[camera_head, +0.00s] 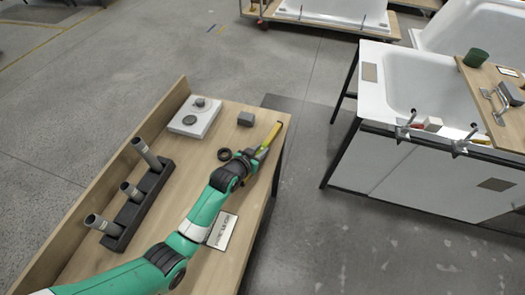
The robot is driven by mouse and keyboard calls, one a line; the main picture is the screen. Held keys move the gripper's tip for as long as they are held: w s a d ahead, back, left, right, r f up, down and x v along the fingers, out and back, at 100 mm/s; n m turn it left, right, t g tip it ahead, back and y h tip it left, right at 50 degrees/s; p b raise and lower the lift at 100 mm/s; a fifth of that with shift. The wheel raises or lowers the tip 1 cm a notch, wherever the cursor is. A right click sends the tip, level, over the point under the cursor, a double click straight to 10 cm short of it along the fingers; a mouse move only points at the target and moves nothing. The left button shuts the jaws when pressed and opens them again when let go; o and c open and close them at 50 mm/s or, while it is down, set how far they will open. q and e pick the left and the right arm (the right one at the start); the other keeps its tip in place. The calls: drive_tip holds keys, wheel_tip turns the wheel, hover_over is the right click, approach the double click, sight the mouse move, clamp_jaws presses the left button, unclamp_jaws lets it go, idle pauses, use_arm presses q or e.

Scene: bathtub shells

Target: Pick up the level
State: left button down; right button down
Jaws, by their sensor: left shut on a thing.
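The level (270,137) is a thin yellow bar near the right edge of the wooden bench (222,141). My left gripper (258,155) is at its near end and shut on it. The green left arm reaches in over the bench from the lower left. The gripper's fingers are small and partly hidden by the wrist. I cannot tell whether the level touches the bench top. My right gripper is not in view.
A black rack (135,205) with grey tubes stands on the bench's left. A white device (195,117), a grey block (245,119), a black ring (224,154) and a label card (222,231) lie nearby. A white bathtub (385,90) stands right, across clear floor.

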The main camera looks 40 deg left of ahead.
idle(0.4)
use_arm(q)
drive_tip(key=r+p, duration=0.2)
drive_tip(key=r, duration=0.2)
drive_tip(key=shift+s+d+r+p, duration=0.25)
drive_tip(key=shift+d+r+p, duration=0.05)
drive_tip(key=shift+p, duration=0.1)
drive_tip(key=s+d+r+p, duration=0.7)
drive_tip(key=s+d+r, duration=0.1)
drive_tip(key=d, duration=0.2)
drive_tip(key=shift+s+r, duration=0.2)
drive_tip(key=shift+s, duration=0.15)
